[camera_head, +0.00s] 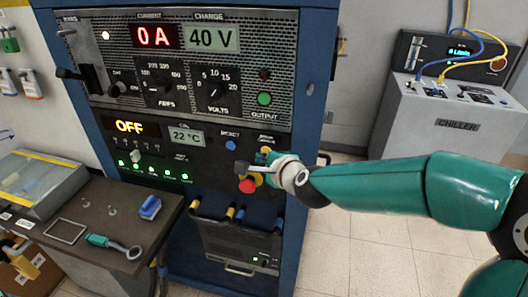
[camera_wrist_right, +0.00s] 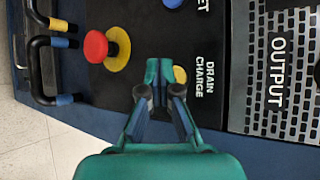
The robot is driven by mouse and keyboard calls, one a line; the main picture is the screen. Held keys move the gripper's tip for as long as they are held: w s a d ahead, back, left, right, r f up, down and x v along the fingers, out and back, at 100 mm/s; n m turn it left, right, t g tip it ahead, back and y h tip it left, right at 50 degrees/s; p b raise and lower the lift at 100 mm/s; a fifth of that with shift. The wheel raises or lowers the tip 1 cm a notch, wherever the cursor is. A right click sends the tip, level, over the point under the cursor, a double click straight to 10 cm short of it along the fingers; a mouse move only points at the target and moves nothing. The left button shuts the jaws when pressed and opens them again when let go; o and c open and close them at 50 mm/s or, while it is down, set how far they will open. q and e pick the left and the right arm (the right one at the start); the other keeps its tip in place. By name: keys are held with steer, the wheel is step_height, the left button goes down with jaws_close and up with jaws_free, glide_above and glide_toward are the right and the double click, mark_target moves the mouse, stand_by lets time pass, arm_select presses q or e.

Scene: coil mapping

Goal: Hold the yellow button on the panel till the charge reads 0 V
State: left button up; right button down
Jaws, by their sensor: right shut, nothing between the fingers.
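The panel (camera_head: 205,148) is the front of a blue rack, with a red current display at 0 A and a charge display (camera_head: 211,38) reading 40 V. The yellow button (camera_wrist_right: 180,74) shows beside the "DRAIN CHARGE" label in the right wrist view, partly behind my fingers. In the head view my right gripper mostly covers it. My right gripper (camera_wrist_right: 160,72) is shut and empty, its fingertips over or just beside the yellow button. I cannot tell whether they touch it. My left gripper is out of view.
A red emergency knob (camera_wrist_right: 96,46) on a yellow disc sits close by the gripper. A blue button (camera_head: 231,145) is to the left. Handles (camera_head: 236,212) stick out below. A side table (camera_head: 90,215) with tools stands left, and a chiller (camera_head: 440,120) stands right.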

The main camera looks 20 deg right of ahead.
steer(key=shift+w+d, duration=0.2)
steer(key=shift+w+d, duration=0.2)
steer(key=shift+w, duration=0.15)
stand_by(0.7)
steer(key=shift+s+a, duration=0.1)
steer(key=shift+s, duration=0.05)
stand_by(3.9)
steer(key=shift+s+a, duration=0.35)
steer(key=shift+s, duration=0.2)
steer(key=s+a, duration=0.2)
steer(key=s, duration=0.2)
steer(key=shift+s+a, duration=0.1)
steer(key=shift+a, duration=0.3)
steer(key=shift+d, duration=0.1)
stand_by(0.3)
